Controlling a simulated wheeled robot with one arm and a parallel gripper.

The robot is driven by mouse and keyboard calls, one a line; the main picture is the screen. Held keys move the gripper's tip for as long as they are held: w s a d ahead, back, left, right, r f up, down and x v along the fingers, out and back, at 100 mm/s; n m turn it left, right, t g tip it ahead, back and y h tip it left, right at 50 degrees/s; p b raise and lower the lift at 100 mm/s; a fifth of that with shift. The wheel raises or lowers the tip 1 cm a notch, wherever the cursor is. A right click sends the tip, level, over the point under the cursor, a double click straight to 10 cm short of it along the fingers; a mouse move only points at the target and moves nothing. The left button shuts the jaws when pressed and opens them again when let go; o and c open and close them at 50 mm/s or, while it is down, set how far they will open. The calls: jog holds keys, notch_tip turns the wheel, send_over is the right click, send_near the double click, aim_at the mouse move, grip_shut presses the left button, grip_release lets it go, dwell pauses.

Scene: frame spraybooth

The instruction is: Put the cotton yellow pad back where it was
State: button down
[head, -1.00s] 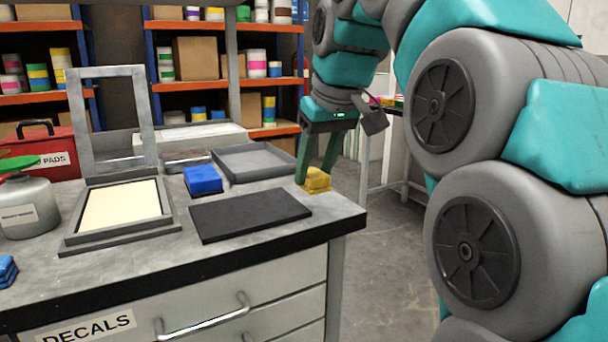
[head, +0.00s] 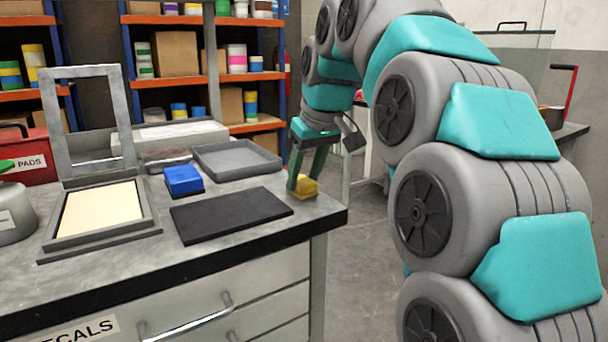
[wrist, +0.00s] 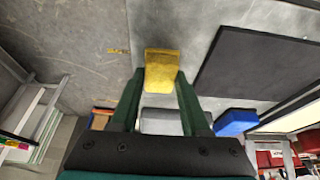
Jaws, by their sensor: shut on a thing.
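The yellow pad (head: 304,187) is a small block at the right end of the workbench top, just beyond the black mat's right corner. In the wrist view the yellow pad (wrist: 162,70) sits between the fingertips, near the bench's side edge. My gripper (head: 305,182) points down and is shut on the pad; both fingers of my gripper (wrist: 162,82) show in the wrist view. I cannot tell whether the pad touches the bench top. A blue pad (head: 183,180) lies left of the yellow one, behind the black mat (head: 230,214).
A grey tray (head: 236,160) stands behind the mat. A framed screen (head: 98,212) with an upright hinged frame is at left, near a grey canister (head: 14,215) and red box (head: 36,160). Shelves (head: 175,82) stand behind. Open floor (head: 350,260) lies right of the bench.

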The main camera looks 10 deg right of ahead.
jog(key=shift+f, duration=0.15)
jog(key=shift+c, duration=1.9)
grip_release()
jog(key=shift+d+r, duration=0.1)
jog(key=shift+r, duration=0.45)
jog(key=v, duration=0.6)
jog(key=shift+s+r, duration=0.25)
jog(key=shift+s, duration=0.05)
